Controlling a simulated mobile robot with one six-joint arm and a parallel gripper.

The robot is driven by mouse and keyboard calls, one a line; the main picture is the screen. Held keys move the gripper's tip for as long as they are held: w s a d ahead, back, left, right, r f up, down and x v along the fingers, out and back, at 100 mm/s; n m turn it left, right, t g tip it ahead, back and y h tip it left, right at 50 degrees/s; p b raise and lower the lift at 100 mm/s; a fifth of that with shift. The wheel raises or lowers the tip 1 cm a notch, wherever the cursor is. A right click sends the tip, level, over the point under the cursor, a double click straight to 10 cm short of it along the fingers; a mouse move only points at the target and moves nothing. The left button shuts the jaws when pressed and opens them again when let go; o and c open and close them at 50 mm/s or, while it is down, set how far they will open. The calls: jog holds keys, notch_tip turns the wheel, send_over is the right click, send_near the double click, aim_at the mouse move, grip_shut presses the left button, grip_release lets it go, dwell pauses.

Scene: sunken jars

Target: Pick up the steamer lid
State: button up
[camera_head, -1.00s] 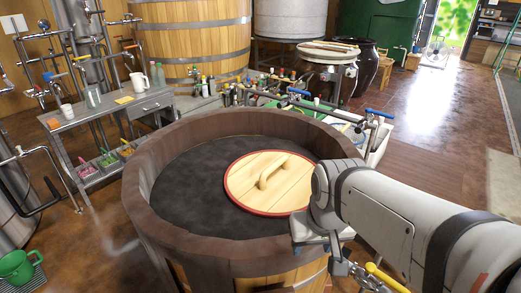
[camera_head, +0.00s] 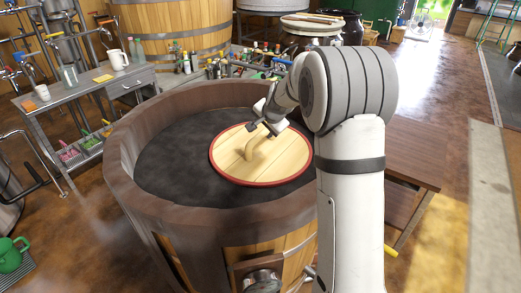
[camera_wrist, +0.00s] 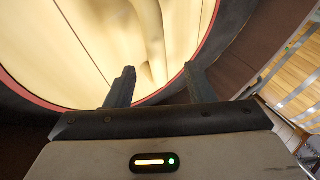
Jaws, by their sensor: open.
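The steamer lid (camera_head: 285,165) is a round pale wooden disc with a red rim and a raised wooden handle (camera_head: 254,148). It lies on the dark surface inside a large wooden vat (camera_head: 120,190). My gripper (camera_head: 262,127) is just above the lid, close to the handle's far end. In the wrist view my gripper (camera_wrist: 155,82) has its two dark fingers spread, with the lid (camera_wrist: 85,45) beyond them and the handle (camera_wrist: 153,40) running towards the gap. I cannot tell whether a finger touches the handle.
The vat's thick raised rim (camera_head: 215,213) surrounds the lid. A grey workbench (camera_head: 85,100) with a white mug (camera_head: 118,60) stands at the left. Bottles (camera_head: 215,68) line the area behind the vat. A brown wooden table (camera_head: 415,155) stands to the right.

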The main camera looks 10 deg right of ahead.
aim_at(262, 134)
jog(key=x, duration=0.7)
jog(key=shift+d+f, duration=0.15)
jog(key=shift+f, duration=0.15)
grip_shut()
jog(key=shift+r, duration=0.1)
dwell(1.0)
